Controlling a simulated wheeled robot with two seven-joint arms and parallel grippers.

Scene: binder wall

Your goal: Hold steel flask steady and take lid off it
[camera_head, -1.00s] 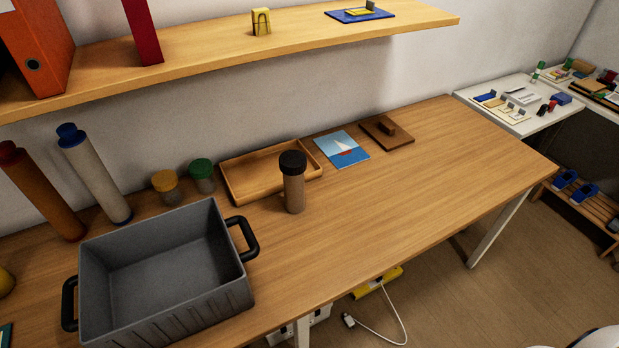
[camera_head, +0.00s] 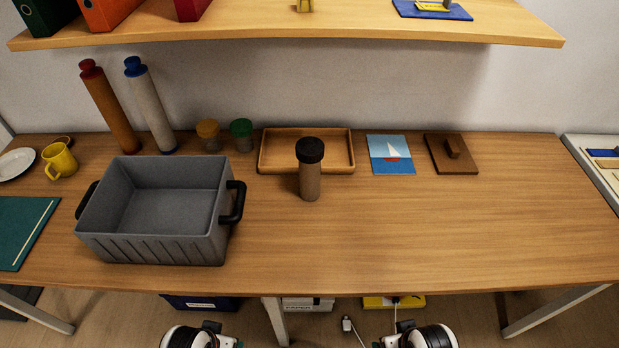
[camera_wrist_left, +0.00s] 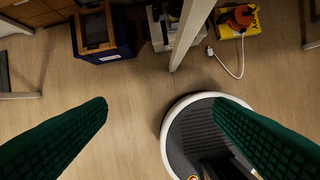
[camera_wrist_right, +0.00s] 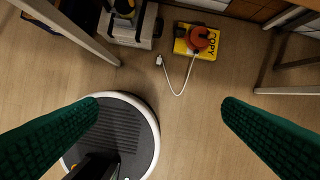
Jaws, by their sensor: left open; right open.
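The steel flask (camera_head: 310,183) stands upright on the desk, in front of the wooden tray, with a brownish-grey body. Its dark lid (camera_head: 310,150) sits on top of it. My left gripper (camera_wrist_left: 155,112) is open and empty over the floor in the left wrist view, with its green fingers wide apart. My right gripper (camera_wrist_right: 160,112) is open and empty over the floor in the right wrist view. In the head view only parts of my arms show at the bottom edge, short of the desk, and the fingertips are out of sight there.
A grey crate (camera_head: 203,250) with black handles stands left of the flask. A wooden tray (camera_head: 262,160) lies behind it. Two jars, tall tubes and a yellow mug (camera_head: 60,160) stand further left. A sailboat picture (camera_head: 390,155) lies right. The desk's front right is clear.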

